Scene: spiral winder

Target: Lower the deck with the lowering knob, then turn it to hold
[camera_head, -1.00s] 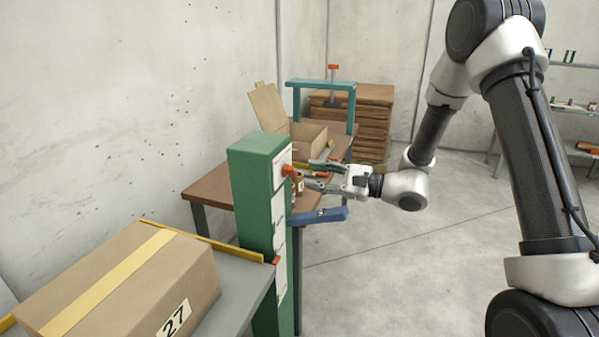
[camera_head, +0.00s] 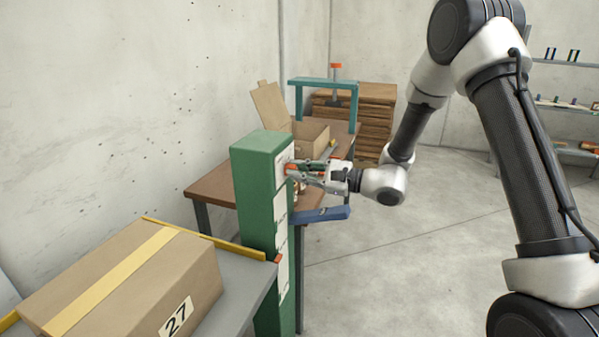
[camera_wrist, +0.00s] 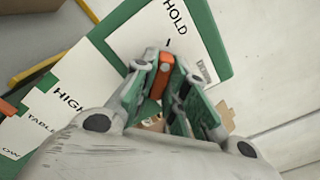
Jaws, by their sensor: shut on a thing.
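The lowering knob is an orange bar (camera_wrist: 161,82) on the white face of the green post (camera_head: 261,190). In the wrist view my gripper (camera_wrist: 158,68) has its fingers on both sides of the knob and is shut on it. A black mark and the word HOLD stand on the plate (camera_wrist: 195,45) just beyond the knob. In the head view the fingers partly hide the knob (camera_head: 290,169). The grey deck (camera_head: 247,283) bears a taped cardboard box (camera_head: 130,275) marked 27. A red pointer (camera_head: 278,259) sits at the deck's edge by the post's scale.
The scale plate (camera_wrist: 65,100) reads HIGH, TABLE and a partly cut-off lowest word. A brown table (camera_head: 212,187) with an open carton (camera_head: 308,137) stands behind. The floor at right is clear.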

